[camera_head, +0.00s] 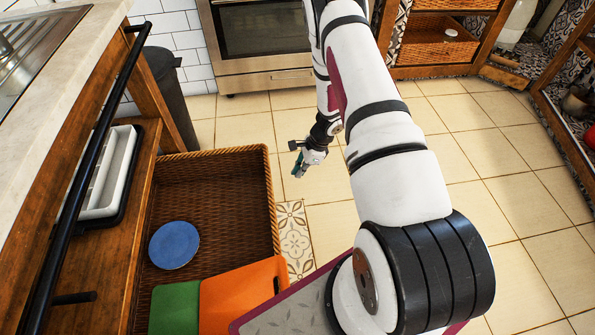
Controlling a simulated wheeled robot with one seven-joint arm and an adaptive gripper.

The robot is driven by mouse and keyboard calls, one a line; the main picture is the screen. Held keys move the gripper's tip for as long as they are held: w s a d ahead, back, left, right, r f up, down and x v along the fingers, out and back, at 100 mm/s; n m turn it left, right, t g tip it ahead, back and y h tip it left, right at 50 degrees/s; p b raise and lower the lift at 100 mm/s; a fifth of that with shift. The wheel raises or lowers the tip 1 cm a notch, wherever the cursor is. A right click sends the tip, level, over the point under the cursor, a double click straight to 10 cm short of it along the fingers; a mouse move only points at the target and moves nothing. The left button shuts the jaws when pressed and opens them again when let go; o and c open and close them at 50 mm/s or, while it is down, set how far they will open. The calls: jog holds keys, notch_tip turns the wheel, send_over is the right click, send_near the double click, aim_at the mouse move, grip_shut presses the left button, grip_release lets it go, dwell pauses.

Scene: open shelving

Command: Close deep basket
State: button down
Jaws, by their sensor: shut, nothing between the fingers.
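The deep basket (262,190) is a brown wicker drawer, pulled out from under the wooden counter at the left. A blue plate (174,245), an orange board (240,297) and a green board (176,308) lie in it. My gripper (299,171) is shut and empty. It shows small, just right of the basket's far right corner, over the tiled floor. I cannot tell whether it touches the basket's outer wall. My arm runs from the lower right up and back down to the gripper.
A white divided tray (112,172) sits on the wooden shelf, behind a black rail (92,160). A dark bin (170,100) stands beyond the basket. An oven (262,45) and shelving (440,40) line the back. The tiled floor (520,225) at the right is clear.

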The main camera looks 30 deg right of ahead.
jog(key=w+a+f+b, duration=0.2)
jog(key=a+f+b, duration=0.1)
jog(key=a+f, duration=0.3)
jog(key=shift+w+f, duration=0.15)
jog(key=shift+w, duration=0.1)
jog(key=shift+a, duration=0.15)
